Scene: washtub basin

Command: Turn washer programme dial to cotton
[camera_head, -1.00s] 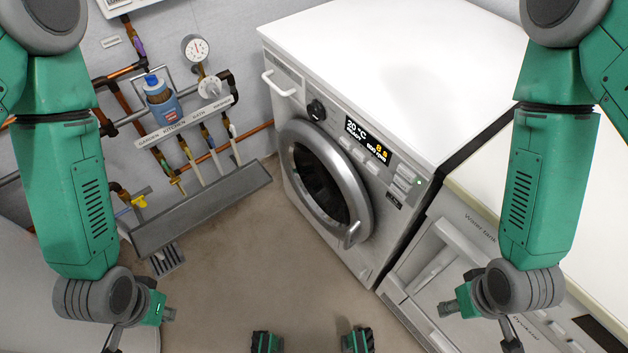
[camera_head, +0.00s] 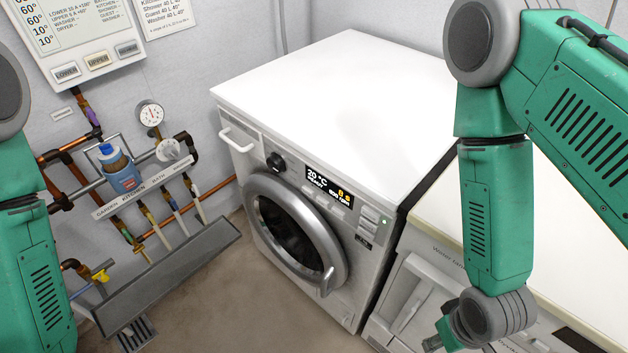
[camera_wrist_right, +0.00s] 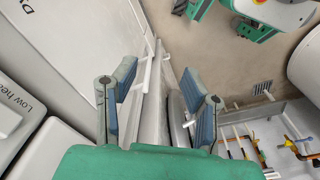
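The washing machine (camera_head: 335,110) is white with a round grey door that is closed. Its black programme dial (camera_head: 276,162) sits on the front panel, left of the lit display (camera_head: 328,185). The display reads 20 °C and a speed in rpm; the programme word is too small to read surely. My right gripper (camera_head: 434,343) is low at the right, in front of the neighbouring appliance and well away from the dial. In the right wrist view its two blue-padded fingers (camera_wrist_right: 160,98) are apart with nothing between them. My left gripper is outside the head view; green parts of mine show at the wrist view's top.
A second white appliance (camera_head: 420,290) stands right of the washer. The floor (camera_head: 235,315) before the washer is clear.

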